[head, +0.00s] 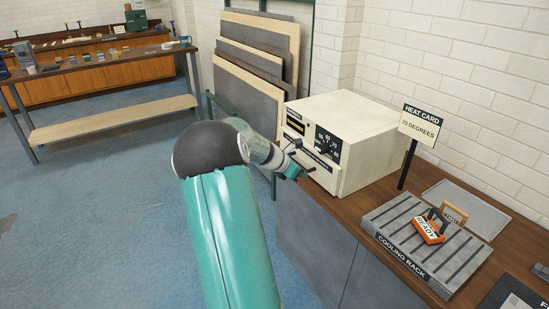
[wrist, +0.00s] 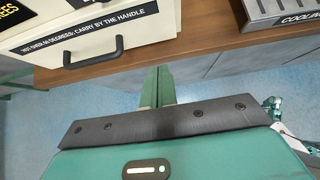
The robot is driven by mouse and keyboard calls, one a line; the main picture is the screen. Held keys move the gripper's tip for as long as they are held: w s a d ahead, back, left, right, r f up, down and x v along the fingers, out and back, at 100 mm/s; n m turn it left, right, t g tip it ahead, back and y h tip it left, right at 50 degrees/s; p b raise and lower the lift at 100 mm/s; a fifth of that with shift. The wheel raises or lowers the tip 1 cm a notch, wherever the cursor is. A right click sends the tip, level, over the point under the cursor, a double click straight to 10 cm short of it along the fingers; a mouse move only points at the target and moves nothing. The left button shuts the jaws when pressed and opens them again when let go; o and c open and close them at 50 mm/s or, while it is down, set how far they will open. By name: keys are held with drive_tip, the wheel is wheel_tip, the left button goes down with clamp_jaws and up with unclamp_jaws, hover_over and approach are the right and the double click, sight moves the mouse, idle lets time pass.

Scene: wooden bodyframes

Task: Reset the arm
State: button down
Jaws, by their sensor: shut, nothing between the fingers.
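My gripper (head: 299,172) is at the end of my teal arm, in front of the cream oven-like box (head: 372,150) on the wooden bench. In the wrist view the green fingers (wrist: 158,88) are together with nothing between them. They point toward the bench edge, below and right of the box's black handle (wrist: 93,52). In the head view the arm's end overlaps the box's lower front, and I cannot tell whether it touches. The front label says to carry by the handle.
A grey cooling rack (head: 388,218) on the bench holds an orange block marked READY (head: 432,232). A sign (head: 421,122) reads HEAT CARD, 70 DEGREES. Boards (head: 250,85) stand against the wall. A workbench (head: 110,68) is at the far left. Blue floor (head: 110,190) is clear at left.

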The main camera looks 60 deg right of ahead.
drive_tip(key=shift+w+a, duration=0.1)
drive_tip(key=w+a+r+m+t+y, duration=0.15)
drive_tip(key=w+a+r, duration=0.3)
drive_tip(key=a, duration=0.55)
drive_tip(key=w+a+r+m+t+y, duration=0.1)
drive_tip(key=w+a+r+m+t, duration=0.3)
drive_tip(key=a, duration=0.7)
drive_tip(key=w+a+r+m+t+y, duration=0.1)
drive_tip(key=w+a+r+m, duration=0.3)
drive_tip(key=a, duration=0.6)
drive_tip(key=s+a+r+m+t+y, duration=0.1)
drive_tip(key=s+a, duration=0.3)
drive_tip(key=a, duration=1.1)
drive_tip(key=s+a+r+m+t+y, duration=0.1)
drive_tip(key=s+a+t+y, duration=0.2)
drive_tip(key=a, duration=1.2)
drive_tip(key=shift+s+a+y, duration=0.2)
drive_tip(key=shift+s+y, duration=0.25)
drive_tip(key=shift+s, duration=0.15)
drive_tip(key=shift+d+r+m, duration=0.1)
drive_tip(key=shift+d+m, duration=0.1)
drive_tip(key=shift+m, duration=0.15)
